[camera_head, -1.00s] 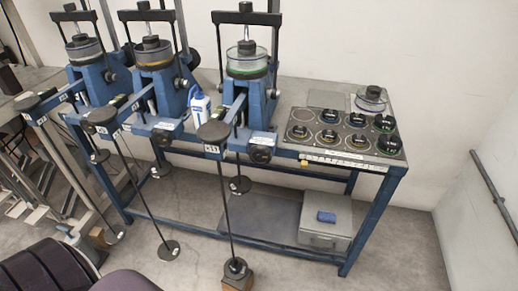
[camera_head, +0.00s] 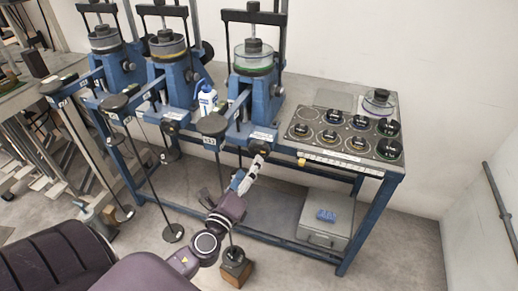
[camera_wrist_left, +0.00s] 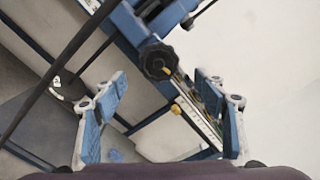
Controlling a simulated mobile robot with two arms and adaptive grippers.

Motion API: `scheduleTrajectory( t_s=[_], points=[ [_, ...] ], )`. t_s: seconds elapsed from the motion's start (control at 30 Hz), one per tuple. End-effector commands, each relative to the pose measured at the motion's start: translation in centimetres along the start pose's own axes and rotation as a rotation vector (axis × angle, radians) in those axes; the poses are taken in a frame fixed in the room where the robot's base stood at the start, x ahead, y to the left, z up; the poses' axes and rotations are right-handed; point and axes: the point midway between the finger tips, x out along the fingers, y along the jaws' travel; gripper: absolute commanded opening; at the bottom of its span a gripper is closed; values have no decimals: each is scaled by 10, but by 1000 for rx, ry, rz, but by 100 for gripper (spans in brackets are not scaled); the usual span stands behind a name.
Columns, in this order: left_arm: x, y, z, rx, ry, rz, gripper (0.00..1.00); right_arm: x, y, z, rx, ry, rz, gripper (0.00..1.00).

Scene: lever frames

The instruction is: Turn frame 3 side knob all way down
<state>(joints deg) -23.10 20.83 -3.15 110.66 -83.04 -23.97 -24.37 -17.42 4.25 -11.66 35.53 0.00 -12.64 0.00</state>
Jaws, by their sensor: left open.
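Three blue lever frames stand in a row on the bench. The rightmost frame (camera_head: 258,90), which I take as frame 3, has a dark round side knob (camera_head: 261,147) low on its front. In the left wrist view that black lobed knob (camera_wrist_left: 158,60) sits ahead, between and beyond the fingers. My left gripper (camera_head: 256,165) is just below and in front of the knob in the head view. It is open and empty, its fingers (camera_wrist_left: 162,84) spread either side of the knob, with no contact visible. My right gripper does not show.
A hanging rod with a round disc (camera_head: 213,125) stands just left of my arm. The bench's right top holds a plate of round dishes (camera_head: 325,137). A white bottle (camera_head: 207,100) stands between frames. A grey box (camera_head: 325,222) sits on the lower shelf.

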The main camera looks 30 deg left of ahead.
Motion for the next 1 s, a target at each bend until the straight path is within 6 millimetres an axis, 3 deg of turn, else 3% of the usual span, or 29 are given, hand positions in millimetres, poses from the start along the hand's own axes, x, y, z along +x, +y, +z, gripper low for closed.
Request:
scheduleTrajectory(
  t_s=[0.23,0.67,1.0],
  points=[
    [32,-1,1,-1,-1,0,65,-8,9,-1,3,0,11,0],
    [97,0,0,-2,0,1,65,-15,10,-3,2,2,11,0],
    [92,2,-1,-2,2,4,28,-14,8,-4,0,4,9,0]
  ],
)
